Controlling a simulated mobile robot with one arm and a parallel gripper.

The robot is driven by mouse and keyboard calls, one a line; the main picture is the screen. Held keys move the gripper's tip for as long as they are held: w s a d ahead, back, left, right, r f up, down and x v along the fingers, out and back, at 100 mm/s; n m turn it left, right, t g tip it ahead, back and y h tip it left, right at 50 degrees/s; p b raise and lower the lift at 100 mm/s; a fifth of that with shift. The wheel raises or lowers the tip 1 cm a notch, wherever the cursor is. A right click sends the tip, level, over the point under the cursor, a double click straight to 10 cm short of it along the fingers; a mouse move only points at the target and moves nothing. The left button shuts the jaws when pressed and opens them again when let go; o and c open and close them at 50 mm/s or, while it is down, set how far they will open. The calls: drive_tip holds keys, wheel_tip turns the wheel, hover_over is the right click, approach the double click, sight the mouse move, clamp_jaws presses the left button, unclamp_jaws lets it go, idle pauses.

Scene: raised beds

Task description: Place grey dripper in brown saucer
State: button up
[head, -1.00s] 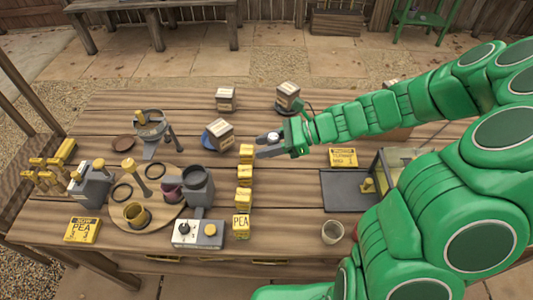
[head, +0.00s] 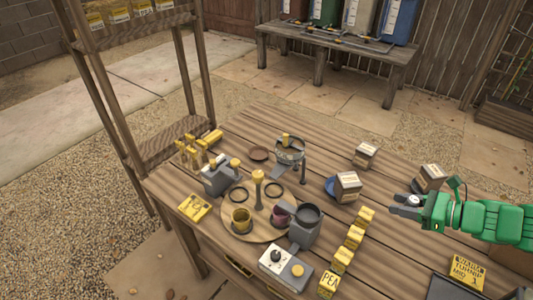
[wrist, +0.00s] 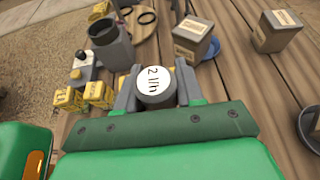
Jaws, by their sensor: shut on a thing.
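The grey dripper (wrist: 155,88) is a short round grey piece with a white top marked "2 l/h". My gripper (wrist: 155,90) is shut on it, one finger on each side. In the head view my gripper (head: 406,206) is above the table, right of the yellow blocks, with the dripper small between its fingers. The brown saucer (head: 259,153) lies flat and looks empty at the far left part of the table, left of the grey tripod stand. It is well to the left of my gripper.
Between gripper and saucer stand a labelled box on a blue saucer (head: 346,187), the tripod stand (head: 289,152), and a round wooden board (head: 255,228) with cups and a post. A grey pot (head: 305,225) and several yellow blocks (head: 349,247) stand nearer. Another box (head: 365,155) stands farther back.

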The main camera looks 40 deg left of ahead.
drive_tip(key=w+a+f+t, duration=0.1)
drive_tip(key=w+a+f, duration=0.1)
drive_tip(key=w, duration=0.5)
drive_tip(key=w+a+f, duration=0.2)
drive_tip(key=w, duration=0.5)
drive_tip(key=w+a+f+g, duration=0.1)
drive_tip(key=w+a, duration=0.3)
drive_tip(key=a, duration=0.4)
drive_tip(key=w+a, duration=0.4)
drive_tip(key=a, duration=0.3)
wheel_tip(320, 180, up, 3)
drive_tip(key=n+g+h, duration=0.1)
drive_tip(key=n+g, duration=0.4)
hover_over(259, 150)
drive_tip(key=shift+g, duration=0.3)
drive_tip(key=shift+f, duration=4.9)
drive_tip(key=shift+f, duration=0.45)
drive_tip(key=o, duration=1)
